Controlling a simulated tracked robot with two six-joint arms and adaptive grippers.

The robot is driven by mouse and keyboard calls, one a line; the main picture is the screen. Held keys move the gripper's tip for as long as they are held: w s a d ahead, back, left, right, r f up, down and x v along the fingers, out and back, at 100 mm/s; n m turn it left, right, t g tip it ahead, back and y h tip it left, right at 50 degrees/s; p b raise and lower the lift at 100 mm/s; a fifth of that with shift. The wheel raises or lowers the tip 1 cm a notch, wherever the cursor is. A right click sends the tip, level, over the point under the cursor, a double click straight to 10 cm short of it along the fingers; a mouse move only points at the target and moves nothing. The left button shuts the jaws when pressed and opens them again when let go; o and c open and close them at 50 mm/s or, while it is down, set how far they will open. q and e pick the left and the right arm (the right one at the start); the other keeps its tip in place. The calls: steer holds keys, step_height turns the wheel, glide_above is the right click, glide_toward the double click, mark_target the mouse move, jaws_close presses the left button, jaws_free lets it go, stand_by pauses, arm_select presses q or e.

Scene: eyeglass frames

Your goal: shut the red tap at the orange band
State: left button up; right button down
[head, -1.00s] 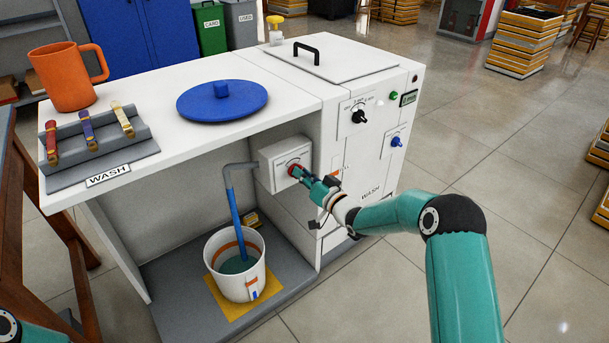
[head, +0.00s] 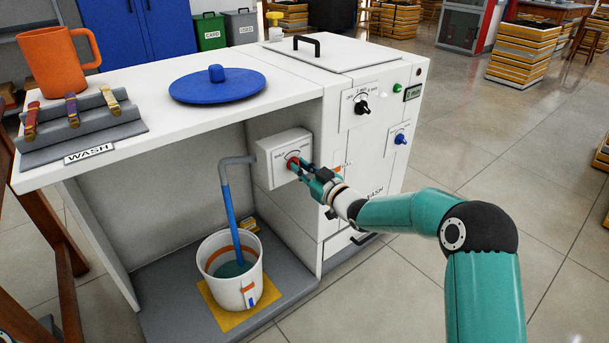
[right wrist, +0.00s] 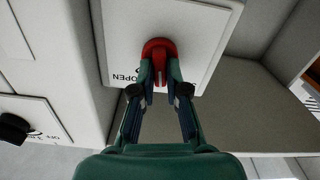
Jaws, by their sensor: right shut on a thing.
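The red tap (head: 292,161) is on a white valve box (head: 266,165) inside the open bay of the wash bench. My right gripper (head: 299,167) is shut on the tap; the right wrist view shows both fingers (right wrist: 160,78) around the red tap (right wrist: 158,46), with the word OPEN beside it. A blue stream (head: 231,212) runs from the grey spout (head: 224,175) into a white bucket (head: 243,291). Teal liquid (head: 236,269) inside appears below the orange band (head: 240,248) on the inner wall. My left gripper is out of view.
The bucket stands on a yellow mat (head: 217,317) on the bay's grey floor. A blue lid (head: 205,88), an orange mug (head: 55,66) and a rack (head: 90,138) with several straps are on the white top. Black and blue knobs are on the front panel.

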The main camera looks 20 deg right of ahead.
steer(key=shift+d+f+n+b, duration=0.1)
steer(key=shift+d+n+b, duration=0.15)
steer(key=shift+n+b, duration=0.05)
stand_by(0.4)
steer(key=c, duration=1.2)
jaws_free()
steer(key=shift+a, duration=0.15)
steer(key=v, duration=1.2)
